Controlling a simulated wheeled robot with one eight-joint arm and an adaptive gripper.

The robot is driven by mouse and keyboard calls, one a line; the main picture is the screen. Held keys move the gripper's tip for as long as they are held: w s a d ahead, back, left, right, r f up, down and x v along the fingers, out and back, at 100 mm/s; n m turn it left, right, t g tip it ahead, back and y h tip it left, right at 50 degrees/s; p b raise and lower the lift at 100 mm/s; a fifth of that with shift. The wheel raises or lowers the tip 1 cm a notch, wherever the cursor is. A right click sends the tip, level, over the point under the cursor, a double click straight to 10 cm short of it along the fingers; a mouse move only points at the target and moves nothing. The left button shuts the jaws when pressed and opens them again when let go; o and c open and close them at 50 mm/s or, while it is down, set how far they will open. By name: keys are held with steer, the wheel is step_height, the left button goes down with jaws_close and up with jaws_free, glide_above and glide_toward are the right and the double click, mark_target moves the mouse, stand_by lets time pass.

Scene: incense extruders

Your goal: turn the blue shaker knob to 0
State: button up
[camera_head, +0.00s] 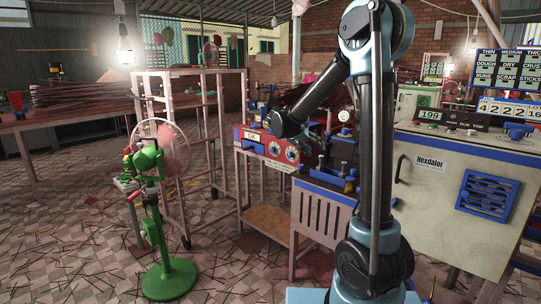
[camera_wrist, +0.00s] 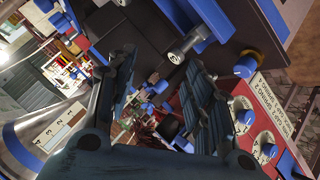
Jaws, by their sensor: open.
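My gripper (camera_wrist: 162,62) is open in the wrist view, its two dark fingers spread with nothing held between them. In the head view my forearm reaches down-left to the red machine, and the fingers are hard to make out. To the right of the fingers in the wrist view are a blue knob (camera_wrist: 245,67) and two white dials with blue knobs, an upper one (camera_wrist: 243,117) and a lower one (camera_wrist: 265,152). All are apart from the fingers. The red machine's front (camera_head: 258,140) shows the dials in the head view. I cannot tell which knob is the shaker's or read its setting.
A cream Hexdator cabinet (camera_head: 431,190) with a blue vent stands at the right. A green fan (camera_head: 150,225) stands on the floor at left, beside a pink rack (camera_head: 200,72). Stick-littered floor is open in front. In the wrist view a numbered label (camera_wrist: 58,127) shows lower left.

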steer(key=w+a+f+t+h, duration=0.1)
steer(key=w+a+f+t, duration=0.1)
steer(key=w+a, duration=0.4)
steer(key=w+a+f+t+h, duration=0.15)
steer(key=w+a, duration=0.25)
steer(key=a, duration=0.5)
steer(key=m+t, duration=0.2)
steer(key=t, duration=0.2)
glide_toward(271, 151)
steer(key=x, duration=0.9)
steer(key=shift+d, duration=0.2)
steer(key=shift+c, duration=0.6)
steer(key=c, duration=0.9)
